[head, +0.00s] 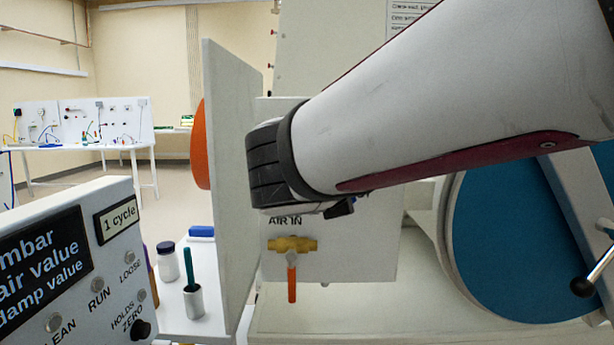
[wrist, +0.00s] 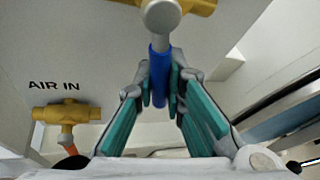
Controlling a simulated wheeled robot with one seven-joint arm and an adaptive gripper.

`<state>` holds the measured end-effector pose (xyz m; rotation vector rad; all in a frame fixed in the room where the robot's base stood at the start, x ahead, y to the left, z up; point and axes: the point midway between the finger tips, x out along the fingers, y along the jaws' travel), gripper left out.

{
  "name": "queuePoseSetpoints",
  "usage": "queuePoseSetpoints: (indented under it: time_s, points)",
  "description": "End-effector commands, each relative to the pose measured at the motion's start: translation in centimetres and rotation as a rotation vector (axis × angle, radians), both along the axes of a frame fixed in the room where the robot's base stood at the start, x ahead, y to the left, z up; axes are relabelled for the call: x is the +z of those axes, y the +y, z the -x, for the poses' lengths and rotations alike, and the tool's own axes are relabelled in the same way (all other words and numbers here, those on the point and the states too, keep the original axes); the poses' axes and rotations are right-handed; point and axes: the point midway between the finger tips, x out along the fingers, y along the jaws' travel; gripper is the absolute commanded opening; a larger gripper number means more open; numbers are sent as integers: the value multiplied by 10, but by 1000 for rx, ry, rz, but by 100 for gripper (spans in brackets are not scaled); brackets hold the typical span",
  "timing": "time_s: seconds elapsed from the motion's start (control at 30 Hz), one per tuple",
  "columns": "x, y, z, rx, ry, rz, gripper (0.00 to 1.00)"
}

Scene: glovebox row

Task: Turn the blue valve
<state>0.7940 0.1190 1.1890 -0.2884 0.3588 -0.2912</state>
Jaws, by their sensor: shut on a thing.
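The blue valve's handle (wrist: 159,75) shows in the wrist view, hanging down from a brass valve body (wrist: 198,6) at the top of the picture. My gripper (wrist: 160,88) has its teal-padded fingers on both sides of the blue handle and is shut on it. In the head view my white arm covers the blue valve, and my fingers are hidden behind it.
A second brass valve (head: 292,244) with an orange handle (head: 292,284) sits under the AIR IN label; it also shows left in the wrist view. A white upright panel (head: 228,190) stands left. A blue round door (head: 520,240) is at right.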

Motion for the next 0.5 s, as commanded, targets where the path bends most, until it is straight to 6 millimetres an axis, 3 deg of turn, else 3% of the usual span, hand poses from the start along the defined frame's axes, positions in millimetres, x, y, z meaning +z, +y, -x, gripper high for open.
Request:
queuePoseSetpoints:
  time_s: [0.5]
  points:
    - [12,-22,2,-1,20,421,0]
